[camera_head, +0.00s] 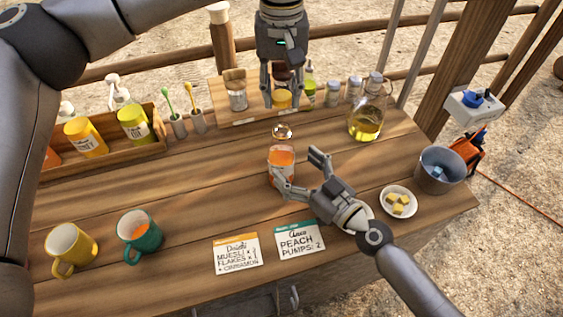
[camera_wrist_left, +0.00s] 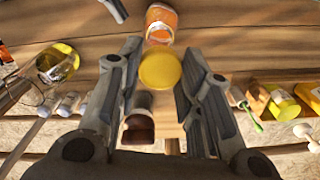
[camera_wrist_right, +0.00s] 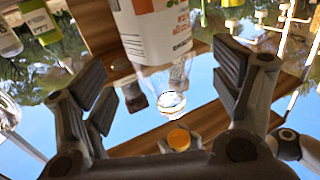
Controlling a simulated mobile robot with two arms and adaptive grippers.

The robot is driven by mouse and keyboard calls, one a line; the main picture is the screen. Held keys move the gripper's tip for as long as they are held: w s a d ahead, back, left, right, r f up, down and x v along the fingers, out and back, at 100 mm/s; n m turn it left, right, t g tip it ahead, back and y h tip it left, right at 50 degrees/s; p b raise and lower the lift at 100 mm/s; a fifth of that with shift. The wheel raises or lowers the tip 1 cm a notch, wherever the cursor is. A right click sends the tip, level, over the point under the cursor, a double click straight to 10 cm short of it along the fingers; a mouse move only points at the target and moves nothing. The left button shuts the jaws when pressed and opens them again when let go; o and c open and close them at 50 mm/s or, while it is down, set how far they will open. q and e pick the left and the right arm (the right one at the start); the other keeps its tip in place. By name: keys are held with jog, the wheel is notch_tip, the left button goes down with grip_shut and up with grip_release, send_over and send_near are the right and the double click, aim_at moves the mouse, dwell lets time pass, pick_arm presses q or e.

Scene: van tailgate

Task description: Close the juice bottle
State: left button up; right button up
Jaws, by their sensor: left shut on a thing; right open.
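The juice bottle (camera_head: 281,158) is clear, holds orange juice and stands upright on the wooden table with its neck open. It also shows in the left wrist view (camera_wrist_left: 161,20) and, upside down, in the right wrist view (camera_wrist_right: 155,35). My left gripper (camera_head: 281,103) points down and is shut on a yellow cap (camera_wrist_left: 160,70). The cap is apart from the bottle, above and behind its neck in the head view. My right gripper (camera_head: 297,173) is open beside the bottle on its right, with one finger near the bottle's front. Contact cannot be told.
A glass oil jug (camera_head: 366,122) stands right of the bottle, with several jars behind. A wooden crate (camera_head: 110,155) with bottles is at left. Two mugs (camera_head: 70,248) (camera_head: 139,235), two cards (camera_head: 237,253) and a small plate (camera_head: 398,213) lie nearer. A grey bucket (camera_head: 440,168) is at right.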

aim_at(290, 161)
jog(key=x, duration=0.5)
jog(key=shift+w+a, duration=0.25)
jog(key=shift+a, duration=0.05)
jog(key=c, duration=1.5)
pick_arm(q)
jog(key=shift+f, duration=2.5)
pick_arm(e)
jog(key=shift+c, duration=0.2)
pick_arm(q)
jog(key=shift+f, duration=0.1)
jog(key=shift+f, duration=0.8)
jog(key=shift+f, duration=0.55)
